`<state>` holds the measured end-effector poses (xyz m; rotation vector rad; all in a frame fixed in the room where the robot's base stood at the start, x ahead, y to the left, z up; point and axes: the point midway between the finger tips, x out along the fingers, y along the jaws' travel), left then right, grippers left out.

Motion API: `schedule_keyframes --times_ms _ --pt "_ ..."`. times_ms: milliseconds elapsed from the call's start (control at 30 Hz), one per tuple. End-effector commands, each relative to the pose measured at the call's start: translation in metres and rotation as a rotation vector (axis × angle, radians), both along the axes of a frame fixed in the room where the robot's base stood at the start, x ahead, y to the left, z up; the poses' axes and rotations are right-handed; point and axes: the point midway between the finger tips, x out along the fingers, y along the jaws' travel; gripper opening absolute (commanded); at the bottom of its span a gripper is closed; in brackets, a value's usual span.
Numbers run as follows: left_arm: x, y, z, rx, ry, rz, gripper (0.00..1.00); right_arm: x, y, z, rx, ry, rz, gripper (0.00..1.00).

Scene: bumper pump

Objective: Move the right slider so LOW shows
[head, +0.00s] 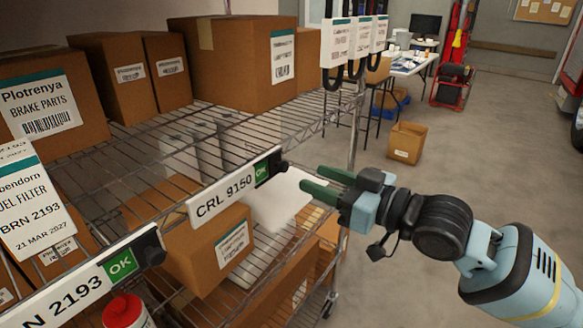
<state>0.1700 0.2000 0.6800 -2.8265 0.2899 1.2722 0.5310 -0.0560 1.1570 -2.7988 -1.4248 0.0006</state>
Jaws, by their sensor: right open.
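The right label holder (225,193) reads CRL 9150 and is fixed to the front edge of the wire shelf. Its green window (262,173) shows OK. The black right slider (276,164) sits at the right end of this holder, beside the window. My right gripper (309,176) comes in from the right with its two green fingers apart and nothing between them. Its fingertips point at the slider and appear a short way to its right, apart from it. My left gripper is not in view.
The left label holder (75,285) reads BRN 2193 and also shows OK, with its own black slider (150,246). Cardboard boxes (240,60) stand on the wire shelves. A red-capped bottle (124,312) is at the bottom. Open floor lies right of the rack, with a small box (407,142).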

Motion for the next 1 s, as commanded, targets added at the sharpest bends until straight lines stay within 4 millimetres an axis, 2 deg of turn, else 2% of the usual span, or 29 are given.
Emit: schedule_keyframes --times_ms 400,600,833,1000 --pt "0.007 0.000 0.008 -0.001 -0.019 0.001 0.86 0.033 0.047 0.002 0.000 -0.004 0.001 0.42" --pt "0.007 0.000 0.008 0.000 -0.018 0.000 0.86 0.039 0.055 0.001 0.000 -0.002 0.000 0.42" --pt "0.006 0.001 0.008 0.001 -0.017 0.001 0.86 0.039 0.055 0.001 0.000 -0.002 0.000 0.42" --pt "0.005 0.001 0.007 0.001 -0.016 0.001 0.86 0.039 0.055 0.001 0.000 -0.002 0.000 0.21"
